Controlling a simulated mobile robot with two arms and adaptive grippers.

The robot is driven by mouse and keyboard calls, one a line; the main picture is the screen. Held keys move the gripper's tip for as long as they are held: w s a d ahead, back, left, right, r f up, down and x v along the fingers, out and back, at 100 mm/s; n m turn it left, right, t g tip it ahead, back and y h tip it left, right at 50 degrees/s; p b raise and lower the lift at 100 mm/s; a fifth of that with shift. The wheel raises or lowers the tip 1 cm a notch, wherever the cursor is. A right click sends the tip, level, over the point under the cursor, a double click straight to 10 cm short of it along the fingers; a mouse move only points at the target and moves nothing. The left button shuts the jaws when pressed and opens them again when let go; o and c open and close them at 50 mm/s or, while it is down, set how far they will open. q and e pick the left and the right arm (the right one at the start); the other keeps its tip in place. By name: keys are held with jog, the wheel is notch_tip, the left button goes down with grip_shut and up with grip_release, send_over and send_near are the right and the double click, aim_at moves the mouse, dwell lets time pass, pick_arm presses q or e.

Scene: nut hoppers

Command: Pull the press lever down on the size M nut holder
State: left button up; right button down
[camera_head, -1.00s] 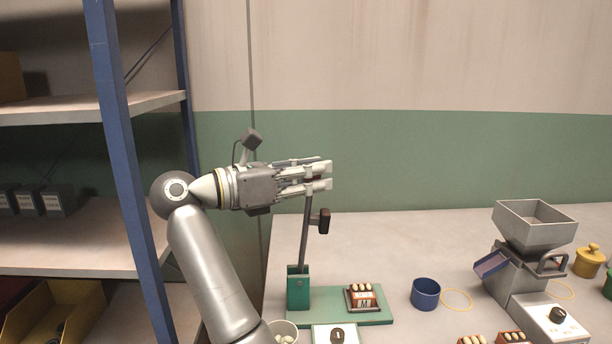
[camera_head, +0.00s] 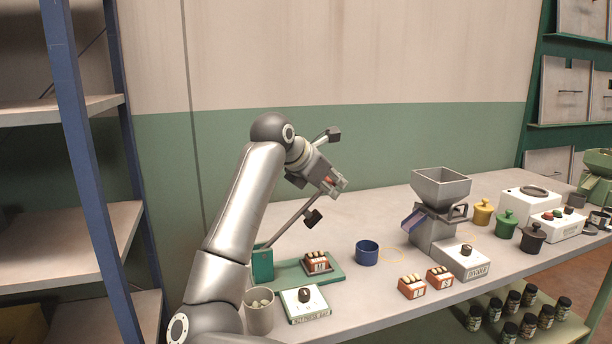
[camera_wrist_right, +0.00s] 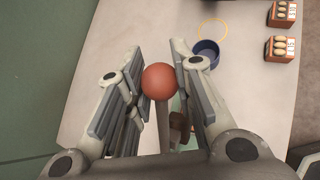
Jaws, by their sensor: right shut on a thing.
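The press has a green base plate (camera_head: 285,274) and a green upright post (camera_head: 262,263) at the front left of the table. Its grey press lever (camera_head: 291,220) leans to the right, with a dark block (camera_head: 313,217) partway along it. A nut holder (camera_head: 316,262) with several nuts in slots stands on the green plate under the block; I cannot read its size for certain. My right gripper (camera_head: 335,184) is shut on the lever's red knob at its top. In the right wrist view the red knob (camera_wrist_right: 160,81) sits between the fingers. My left gripper is out of view.
A nut cup (camera_head: 259,312) and a white box with a black knob (camera_head: 305,303) stand in front. A blue cup (camera_head: 367,253), two more nut holders (camera_head: 412,287) and a grey hopper (camera_head: 437,205) are to the right. Shelving with a blue post (camera_head: 75,150) is at the left.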

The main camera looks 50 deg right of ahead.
jog(key=shift+s+d+f+m+t+y+b, duration=0.4)
jog(key=shift+d+f+y+b, duration=0.55)
jog(key=shift+f, duration=1.45)
jog(key=shift+s+d+f+m+t+y+b, duration=0.2)
jog(key=shift+s+d+f+t+y+b, duration=0.45)
jog(key=shift+f+y+b, duration=1.2)
jog(key=shift+s+d+f+m+t+y+b, duration=0.2)
jog(key=shift+s+d+f+m+t+b, duration=0.45)
jog(key=shift+f, duration=2.3)
pick_arm(q)
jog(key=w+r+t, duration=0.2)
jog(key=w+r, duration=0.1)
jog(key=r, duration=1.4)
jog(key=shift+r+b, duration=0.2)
jog(key=shift+b, duration=0.15)
pick_arm(e)
jog(key=shift+w+d+f+n+g, duration=0.1)
jog(key=shift+d+f+n+g, duration=0.05)
jog(key=shift+f+n+g, duration=0.15)
jog(key=c, duration=1.2)
grip_release()
jog(key=shift+d, duration=0.1)
jog(key=shift+r, duration=0.15)
